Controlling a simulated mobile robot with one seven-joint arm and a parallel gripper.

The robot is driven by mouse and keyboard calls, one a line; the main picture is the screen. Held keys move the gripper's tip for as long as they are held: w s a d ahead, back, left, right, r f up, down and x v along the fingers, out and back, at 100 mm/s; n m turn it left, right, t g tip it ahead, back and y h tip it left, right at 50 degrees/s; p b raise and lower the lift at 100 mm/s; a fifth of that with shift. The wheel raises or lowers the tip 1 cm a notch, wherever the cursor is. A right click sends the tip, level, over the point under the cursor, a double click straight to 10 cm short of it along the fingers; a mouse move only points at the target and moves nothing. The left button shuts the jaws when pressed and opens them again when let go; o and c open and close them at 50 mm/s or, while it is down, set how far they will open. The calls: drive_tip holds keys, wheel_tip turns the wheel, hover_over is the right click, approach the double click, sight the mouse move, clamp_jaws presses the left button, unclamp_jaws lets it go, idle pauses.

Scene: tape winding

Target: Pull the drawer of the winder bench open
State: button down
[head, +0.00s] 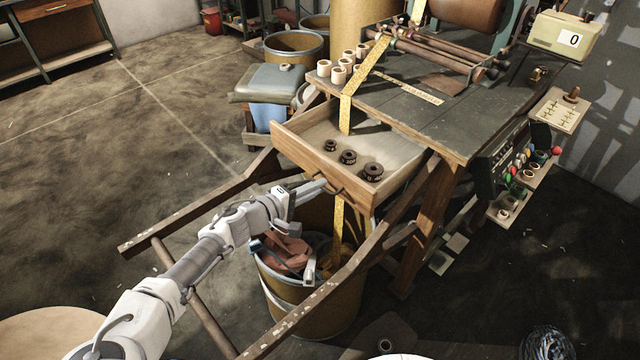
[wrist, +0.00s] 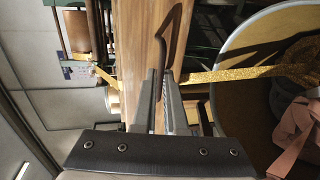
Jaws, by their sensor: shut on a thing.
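The winder bench (head: 440,125) stands at the right with a dark top. Its wooden drawer (head: 290,150) sticks out from the bench, open, with several dark round spools (head: 348,157) lying in it. My gripper (head: 318,187) is at the drawer's front. In the wrist view, the two fingers of my gripper (wrist: 160,88) are shut on the dark bar handle (wrist: 175,40) on the drawer front (wrist: 133,45). In the head view the handle (head: 333,188) is partly hidden by the fingers.
A bin (head: 322,312) with cloth and scraps stands below the drawer, close to my arm. Wooden rails (head: 205,205) run out on both sides of it. A yellow tape (head: 362,75) hangs down past the drawer. Open floor (head: 130,120) lies at the left.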

drive_tip(key=c, duration=1)
unclamp_jaws()
